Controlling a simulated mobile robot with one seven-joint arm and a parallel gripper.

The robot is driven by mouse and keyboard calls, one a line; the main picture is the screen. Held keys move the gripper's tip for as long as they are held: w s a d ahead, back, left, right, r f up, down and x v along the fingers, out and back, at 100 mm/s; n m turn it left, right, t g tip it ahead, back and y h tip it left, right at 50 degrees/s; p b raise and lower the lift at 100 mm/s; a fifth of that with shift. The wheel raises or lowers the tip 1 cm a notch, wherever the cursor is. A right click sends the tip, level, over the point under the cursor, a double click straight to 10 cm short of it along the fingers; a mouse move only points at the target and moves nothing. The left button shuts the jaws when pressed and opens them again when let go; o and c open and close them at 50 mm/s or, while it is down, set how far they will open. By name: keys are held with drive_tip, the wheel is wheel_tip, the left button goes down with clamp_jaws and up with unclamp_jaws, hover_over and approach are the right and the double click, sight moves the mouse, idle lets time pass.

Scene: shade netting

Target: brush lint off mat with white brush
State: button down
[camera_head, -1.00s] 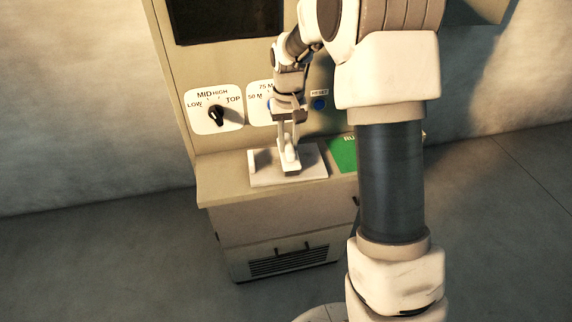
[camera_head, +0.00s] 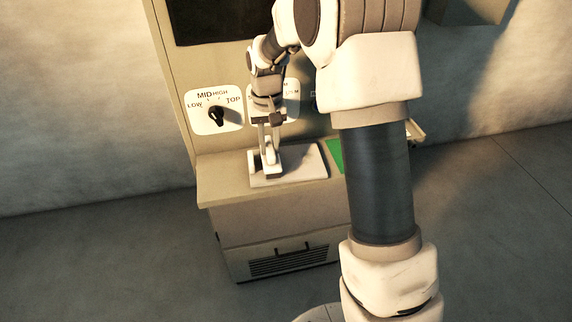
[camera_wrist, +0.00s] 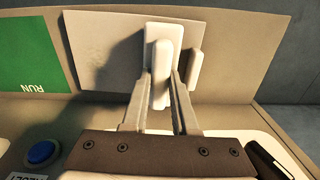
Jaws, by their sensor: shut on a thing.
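The white brush (camera_head: 271,156) is between the fingers of my gripper (camera_head: 268,143), which is shut on it. It is held upright at the left part of the pale mat (camera_head: 304,164) on the console ledge. In the wrist view the brush (camera_wrist: 161,62) stands between the two fingers (camera_wrist: 161,88), over the mat (camera_wrist: 98,58). I cannot tell whether its lower end touches the mat. No lint can be made out on the mat.
A small white upright block (camera_wrist: 195,68) stands close beside the brush at the mat's edge. A green RUN panel (camera_head: 336,154) lies right of the mat. Behind are a dial (camera_head: 216,114) and, in the wrist view, a blue button (camera_wrist: 41,152).

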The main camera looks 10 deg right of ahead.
drive_tip(key=shift+s+d, duration=0.1)
drive_tip(key=shift+d, duration=2.15)
drive_tip(key=shift+s+d+f, duration=0.1)
drive_tip(key=shift+s+d, duration=0.05)
drive_tip(key=shift+d, duration=0.95)
drive_tip(key=shift+s+d+f, duration=0.1)
drive_tip(key=shift+d, duration=0.95)
drive_tip(key=shift+s+d, duration=0.1)
drive_tip(key=shift+d, duration=1.45)
drive_tip(key=shift+r, duration=0.1)
wheel_tip(320, 180, up, 5)
drive_tip(key=p, duration=0.4)
drive_tip(key=shift+a, duration=0.15)
